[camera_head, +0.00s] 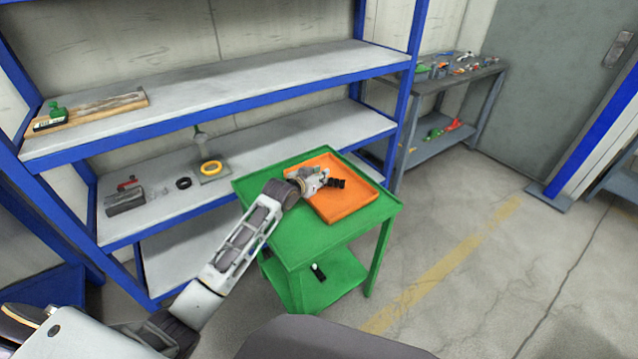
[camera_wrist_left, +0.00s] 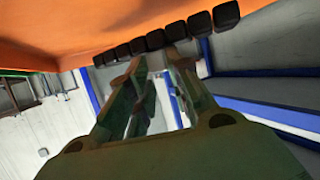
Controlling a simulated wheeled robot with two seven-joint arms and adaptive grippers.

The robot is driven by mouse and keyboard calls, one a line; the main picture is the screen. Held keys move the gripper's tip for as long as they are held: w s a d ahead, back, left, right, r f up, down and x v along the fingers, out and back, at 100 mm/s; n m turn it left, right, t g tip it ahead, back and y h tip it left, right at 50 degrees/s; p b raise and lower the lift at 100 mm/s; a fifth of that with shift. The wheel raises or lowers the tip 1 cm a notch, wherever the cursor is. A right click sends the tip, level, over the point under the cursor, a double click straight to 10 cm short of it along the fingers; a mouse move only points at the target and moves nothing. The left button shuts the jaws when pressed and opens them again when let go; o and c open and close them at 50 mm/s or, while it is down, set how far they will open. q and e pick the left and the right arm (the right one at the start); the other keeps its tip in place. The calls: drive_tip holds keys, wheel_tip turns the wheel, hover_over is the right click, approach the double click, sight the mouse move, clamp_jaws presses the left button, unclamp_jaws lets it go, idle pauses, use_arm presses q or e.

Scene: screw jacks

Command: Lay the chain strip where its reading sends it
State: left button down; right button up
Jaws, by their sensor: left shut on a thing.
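The chain strip (camera_head: 338,183) is a short row of black links over the orange tray (camera_head: 350,208) on the green cart. In the left wrist view the strip (camera_wrist_left: 155,39) runs as a row of dark blocks across the fingertips, with the orange tray surface (camera_wrist_left: 60,30) beside it. My left gripper (camera_head: 326,181) is shut on the strip, and its fingers (camera_wrist_left: 160,70) also show in the wrist view. I cannot tell whether the strip touches the tray. My right gripper is not in view.
The green cart (camera_head: 285,240) has a lower shelf with a small dark item (camera_head: 318,271). A grey workbench (camera_head: 460,78) stands at the back right. Floor right of the cart is clear.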

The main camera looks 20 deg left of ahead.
use_arm(q)
wheel_tip(320, 180, down, 3)
drive_tip(key=shift+r, duration=0.1)
drive_tip(key=c, duration=1.7)
unclamp_jaws()
drive_tip(key=o, duration=0.4)
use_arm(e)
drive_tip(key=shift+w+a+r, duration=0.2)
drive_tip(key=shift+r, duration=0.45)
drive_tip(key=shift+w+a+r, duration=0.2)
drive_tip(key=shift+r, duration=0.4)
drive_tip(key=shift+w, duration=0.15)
use_arm(q)
drive_tip(key=shift+s, duration=0.15)
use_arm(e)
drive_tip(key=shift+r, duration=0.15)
